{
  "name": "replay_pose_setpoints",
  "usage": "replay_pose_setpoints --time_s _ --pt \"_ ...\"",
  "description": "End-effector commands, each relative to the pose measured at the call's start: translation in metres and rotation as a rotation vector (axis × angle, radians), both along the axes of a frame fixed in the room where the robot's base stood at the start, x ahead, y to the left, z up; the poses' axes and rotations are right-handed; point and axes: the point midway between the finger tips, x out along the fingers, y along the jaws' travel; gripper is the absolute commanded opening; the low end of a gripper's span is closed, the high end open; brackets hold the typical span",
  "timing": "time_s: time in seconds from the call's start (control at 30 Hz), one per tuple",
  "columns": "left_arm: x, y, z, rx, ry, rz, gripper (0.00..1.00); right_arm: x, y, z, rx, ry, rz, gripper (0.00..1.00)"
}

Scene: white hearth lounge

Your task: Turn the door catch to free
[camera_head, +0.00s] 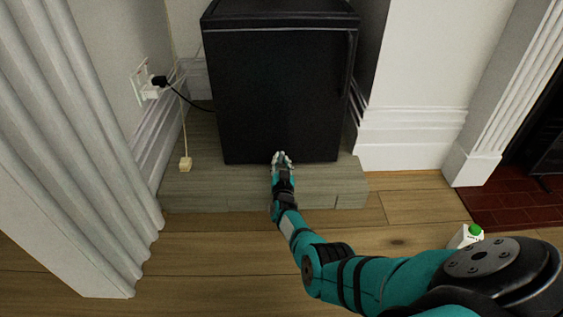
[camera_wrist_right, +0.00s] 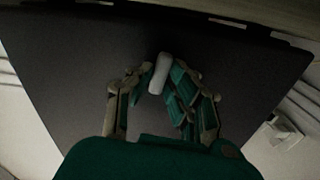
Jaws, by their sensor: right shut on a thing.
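The black mini fridge (camera_head: 275,85) stands upright on a low wooden platform, its door facing me. My right gripper (camera_head: 282,157) reaches to the bottom edge of the fridge door. In the right wrist view, my right gripper (camera_wrist_right: 158,78) is shut on a small pale, rounded piece, the door catch (camera_wrist_right: 160,70), in front of the dark door face. The catch sits slightly tilted between the fingertips. In the head view the fingers hide the catch. My left gripper is not in view.
The low platform (camera_head: 215,190) has a front step. A wall outlet (camera_head: 148,80) with a black plug and cords is at left. A pale plug block (camera_head: 186,163) lies on the platform. A white box with a green top (camera_head: 466,237) stands on the floor at right, near my arm.

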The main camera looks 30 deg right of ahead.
Motion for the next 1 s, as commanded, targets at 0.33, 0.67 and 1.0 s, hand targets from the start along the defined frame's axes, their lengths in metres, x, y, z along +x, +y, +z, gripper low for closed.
replay_pose_setpoints --time_s 0.33,0.67,1.0 --pt "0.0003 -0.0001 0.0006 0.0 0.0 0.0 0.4 0.0001 0.0005 -0.0008 -0.12 0.077 0.001 0.0" --pt "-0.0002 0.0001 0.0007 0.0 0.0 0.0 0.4 0.0 0.0006 -0.001 -0.144 0.092 0.001 0.0" --pt "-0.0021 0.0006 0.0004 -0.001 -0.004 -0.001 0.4 -0.0001 0.0005 -0.0011 -0.144 0.092 0.001 0.29"
